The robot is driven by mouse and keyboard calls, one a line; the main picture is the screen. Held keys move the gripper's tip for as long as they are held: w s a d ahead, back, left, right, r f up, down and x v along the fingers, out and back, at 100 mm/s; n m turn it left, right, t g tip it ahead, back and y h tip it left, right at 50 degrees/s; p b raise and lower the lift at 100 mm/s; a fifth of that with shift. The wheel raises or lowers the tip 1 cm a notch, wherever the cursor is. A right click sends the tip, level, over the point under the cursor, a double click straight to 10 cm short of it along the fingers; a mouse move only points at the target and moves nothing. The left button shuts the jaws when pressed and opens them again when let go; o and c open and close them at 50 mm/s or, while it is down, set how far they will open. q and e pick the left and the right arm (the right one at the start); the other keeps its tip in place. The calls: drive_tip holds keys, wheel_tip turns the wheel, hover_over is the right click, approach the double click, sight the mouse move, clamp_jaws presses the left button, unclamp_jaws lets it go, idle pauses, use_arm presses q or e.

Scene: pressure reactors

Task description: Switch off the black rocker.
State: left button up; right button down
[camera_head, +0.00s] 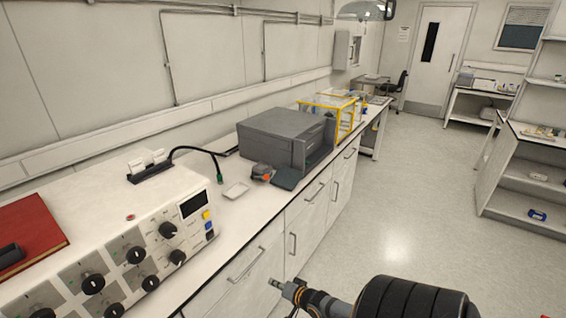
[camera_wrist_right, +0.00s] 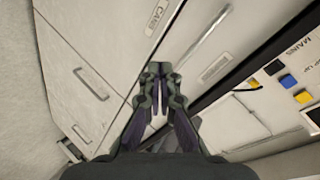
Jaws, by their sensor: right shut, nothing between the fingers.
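The black rocker (camera_wrist_right: 273,67) shows in the right wrist view on the pale panel, beside the printed word MAINS and a blue button (camera_wrist_right: 287,81). In the head view it is a small dark patch (camera_head: 210,235) at the right end of the control unit (camera_head: 120,245), below yellow and blue buttons. Its on or off position is too small to tell. My right gripper (camera_wrist_right: 158,70) is shut and empty, in front of the cabinet fronts and apart from the rocker. In the head view my right gripper (camera_head: 277,285) is at lower middle, right of the unit. My left gripper is out of view.
The control unit carries several black knobs (camera_head: 134,255) and a dark display (camera_head: 193,204). A red book (camera_head: 30,232) lies on top of it. A grey box-shaped device (camera_head: 285,138) stands farther along the bench. The floor (camera_head: 420,205) to the right is open.

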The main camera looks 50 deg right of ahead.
drive_tip(key=shift+n+g+h, duration=0.3)
drive_tip(key=shift+n+g, duration=0.5)
drive_tip(key=s+f, duration=0.1)
drive_tip(key=f, duration=0.1)
drive_tip(key=s+f, duration=0.2)
drive_tip(key=shift+s+d+f, duration=0.1)
drive_tip(key=shift+s+f, duration=0.1)
drive_tip(key=shift+f, duration=0.2)
drive_tip(key=s+a+f+n+g, duration=0.3)
drive_tip(key=s+a+f, duration=0.2)
drive_tip(key=s, duration=0.5)
drive_tip(key=s+a+f+n+g, duration=0.3)
drive_tip(key=s+a+f+n, duration=0.1)
drive_tip(key=s+f, duration=0.5)
drive_tip(key=s+a+f+n+g+y, duration=0.1)
drive_tip(key=s+a+f+n+g, duration=0.2)
drive_tip(key=s+a+f, duration=0.3)
drive_tip(key=s+f+n, duration=0.1)
drive_tip(key=s+f, duration=0.1)
drive_tip(key=s, duration=0.2)
drive_tip(key=shift+s+a+f+g, duration=0.3)
drive_tip(key=shift+a+f, duration=0.1)
